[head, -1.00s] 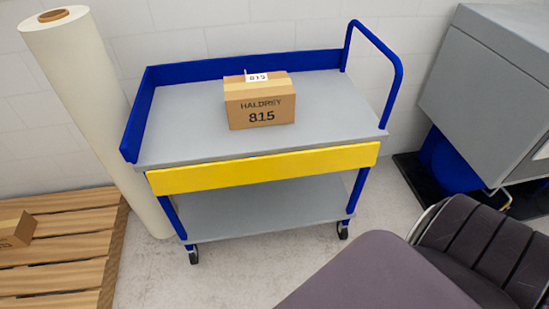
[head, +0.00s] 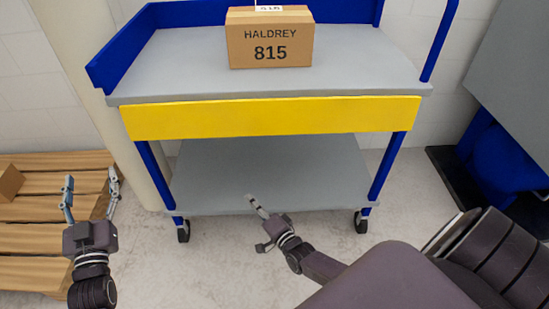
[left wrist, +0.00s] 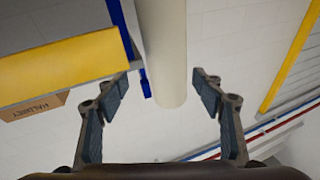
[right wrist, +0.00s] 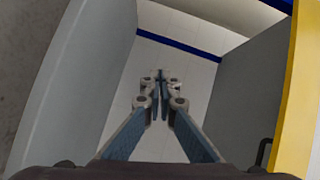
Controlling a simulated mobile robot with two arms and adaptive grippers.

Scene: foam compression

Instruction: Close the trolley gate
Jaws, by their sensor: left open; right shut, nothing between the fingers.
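The blue and grey trolley (head: 210,60) stands against the wall with its yellow gate (head: 270,117) hanging folded down along the front edge of the top deck. The gate also shows in the left wrist view (left wrist: 60,68) and as a strip at the right of the right wrist view (right wrist: 303,70). My left gripper (head: 91,182) is open and empty, left of the trolley and lower in the picture than the gate. My right gripper (head: 254,203) is shut and empty, in front of the lower shelf and below the gate. Neither gripper touches the gate.
A cardboard box marked HALDREY 815 (head: 270,42) sits on the top deck. A tall white roll (head: 82,65) stands left of the trolley, by a wooden pallet (head: 40,240). A grey machine (head: 515,80) is at the right. The lower shelf (head: 270,170) is empty.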

